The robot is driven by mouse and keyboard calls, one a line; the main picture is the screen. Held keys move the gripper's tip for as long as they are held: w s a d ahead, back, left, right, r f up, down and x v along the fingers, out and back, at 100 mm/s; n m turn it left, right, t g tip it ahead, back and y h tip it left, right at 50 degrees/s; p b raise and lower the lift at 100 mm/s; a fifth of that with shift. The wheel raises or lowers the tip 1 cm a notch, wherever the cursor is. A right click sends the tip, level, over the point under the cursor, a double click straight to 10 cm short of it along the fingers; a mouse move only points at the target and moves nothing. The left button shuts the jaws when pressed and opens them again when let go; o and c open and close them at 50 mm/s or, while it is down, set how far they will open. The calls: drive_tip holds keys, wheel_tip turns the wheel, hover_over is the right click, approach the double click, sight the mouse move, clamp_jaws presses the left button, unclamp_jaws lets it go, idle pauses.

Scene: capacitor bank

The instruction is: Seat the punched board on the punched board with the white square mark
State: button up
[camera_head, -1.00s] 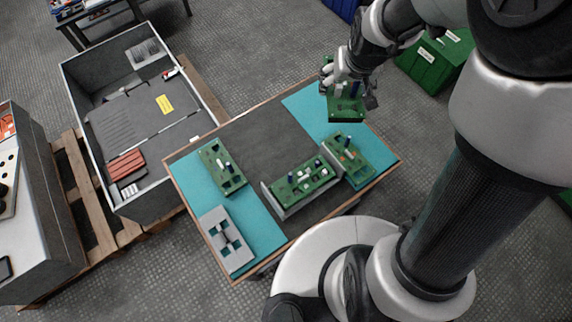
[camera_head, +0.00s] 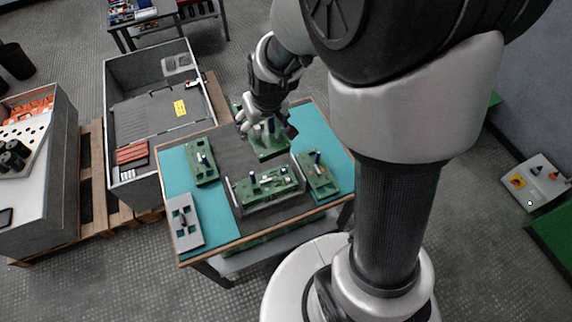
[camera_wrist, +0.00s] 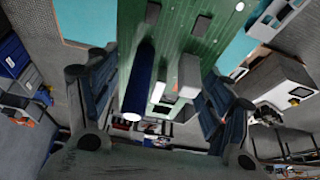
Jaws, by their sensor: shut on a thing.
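My gripper (camera_head: 264,122) is shut on a green punched board (camera_head: 272,147) and holds it over the back middle of the table. In the wrist view that green board (camera_wrist: 185,35) spans the top between my two dark fingers, with a blue cylinder and pale blocks on it. Another green board (camera_head: 265,188) with small white parts lies in a grey holder at the front middle, apart from the held one. More green boards lie on the left mat (camera_head: 201,172) and the right mat (camera_head: 318,182). I cannot tell which board carries the white square mark.
A grey plate with square holes (camera_head: 183,226) lies at the table's front left. A large grey bin (camera_head: 130,92) stands left of the table on a pallet. Dark bare tabletop (camera_head: 225,148) is free between the left board and the held board.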

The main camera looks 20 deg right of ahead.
wheel_tip(320, 180, down, 7)
drive_tip(key=s+d+n+g+y+b, duration=0.1)
drive_tip(key=n+y+b, duration=0.15)
drive_tip(key=n, duration=0.45)
drive_tip(key=n+g+y, duration=0.2)
drive_tip(key=n+g, duration=0.2)
drive_tip(key=n, duration=0.6)
hover_over(266, 180)
wheel_tip(266, 180, down, 8)
drive_tip(key=shift+h, duration=0.25)
drive_tip(key=shift+d+f+b, duration=0.2)
drive_tip(key=shift+f+b, duration=0.4)
drive_tip(key=shift+f, duration=0.9)
drive_tip(key=shift+d+f+b, duration=0.2)
drive_tip(key=shift+f+b, duration=0.35)
drive_tip(key=shift+f, duration=0.95)
drive_tip(key=shift+b, duration=1.2)
drive_tip(key=shift+f+b, duration=1.25)
drive_tip(key=shift+b, duration=0.25)
drive_tip(key=o, duration=1.2)
